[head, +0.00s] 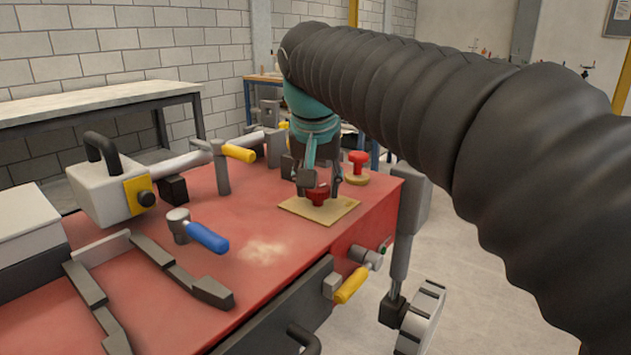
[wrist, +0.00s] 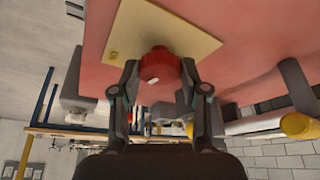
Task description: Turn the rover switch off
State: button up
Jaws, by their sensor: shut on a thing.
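The rover switch looks to be the red knob (head: 318,195) on a tan square plate (head: 293,206), on the red top of the rover (head: 255,270) near its right edge. In the wrist view the knob (wrist: 160,66) has a small white mark on its face and sits between my fingertips, with the plate (wrist: 130,38) behind it. My gripper (head: 319,188) comes down over the knob and is shut on it, one finger on each side. My arm hides part of the area behind the knob.
A second red knob (head: 357,160) on a round yellow base stands just behind. A yellow-handled lever (head: 238,152), a blue-handled lever (head: 207,236) and a grey box (head: 100,190) stand to the left. Another yellow handle (head: 350,286) juts from the front side.

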jog(key=n, duration=0.2)
jog(key=n+y, duration=0.1)
jog(key=n, duration=0.1)
jog(key=n+y, duration=0.1)
jog(key=n, duration=0.1)
jog(key=shift+w+d+g, duration=0.1)
jog(key=shift+d+g, duration=0.15)
jog(key=shift+g, duration=0.05)
jog(key=n+y, duration=0.1)
jog(key=n, duration=0.1)
jog(key=n+g+y, duration=0.1)
jog(key=n, duration=0.2)
jog(key=shift+w+d, duration=0.1)
jog(key=shift+n, duration=0.3)
jog(key=o, duration=1.1)
jog(key=shift+o, duration=0.2)
jog(key=v, duration=1.2)
jog(key=shift+w, duration=0.15)
